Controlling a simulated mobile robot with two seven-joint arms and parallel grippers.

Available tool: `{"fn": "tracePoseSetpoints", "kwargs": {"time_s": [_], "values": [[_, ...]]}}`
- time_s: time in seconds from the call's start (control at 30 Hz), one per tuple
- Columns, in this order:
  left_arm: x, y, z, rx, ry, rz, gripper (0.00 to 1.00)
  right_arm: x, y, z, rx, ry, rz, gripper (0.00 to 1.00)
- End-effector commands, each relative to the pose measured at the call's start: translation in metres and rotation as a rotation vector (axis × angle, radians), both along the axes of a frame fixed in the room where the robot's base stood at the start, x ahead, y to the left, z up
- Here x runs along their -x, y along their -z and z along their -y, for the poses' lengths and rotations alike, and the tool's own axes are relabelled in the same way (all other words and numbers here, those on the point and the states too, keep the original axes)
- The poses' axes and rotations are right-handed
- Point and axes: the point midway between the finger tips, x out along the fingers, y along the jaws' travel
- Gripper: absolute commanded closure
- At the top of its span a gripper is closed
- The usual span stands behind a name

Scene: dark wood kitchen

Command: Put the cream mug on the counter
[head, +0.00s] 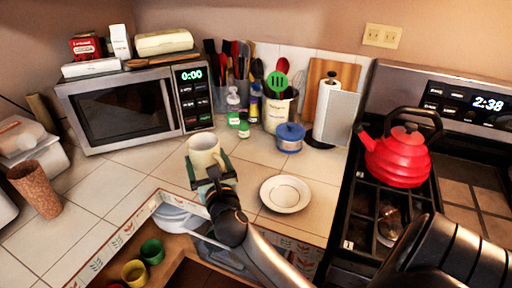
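The cream mug (204,149) is upright in the middle of the head view, with its handle towards me. My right gripper (208,172), whose arm comes in from the lower right, has its dark green fingers on both sides of the mug's lower part and appears shut on it. The mug is over the tiled counter (143,172), near its front edge. The fingers hide its base, so I cannot tell whether it touches the tiles. My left gripper is not in view.
A white plate (285,194) lies to the right of the mug. A blue pot (290,138), utensils and a microwave (125,107) stand behind. A red kettle (400,157) is on the stove. Green and yellow cups (152,251) sit below the counter edge. Tiles left of the mug are clear.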

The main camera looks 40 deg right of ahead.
Motion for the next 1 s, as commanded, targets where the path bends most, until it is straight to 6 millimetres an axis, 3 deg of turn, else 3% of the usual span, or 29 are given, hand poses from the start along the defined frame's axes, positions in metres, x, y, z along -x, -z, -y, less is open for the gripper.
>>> {"fn": "tracePoseSetpoints", "kwargs": {"time_s": [0.43, 0.6, 1.0], "values": [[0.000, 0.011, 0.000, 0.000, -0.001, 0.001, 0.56, -0.068, 0.039, 0.062, 0.003, 0.007, 0.003, 0.86], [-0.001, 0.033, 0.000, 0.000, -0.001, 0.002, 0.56, -0.088, 0.076, 0.080, 0.001, 0.008, 0.003, 0.86], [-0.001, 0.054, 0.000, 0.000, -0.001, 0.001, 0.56, -0.105, 0.106, 0.095, -0.001, 0.005, 0.003, 0.86]]}}
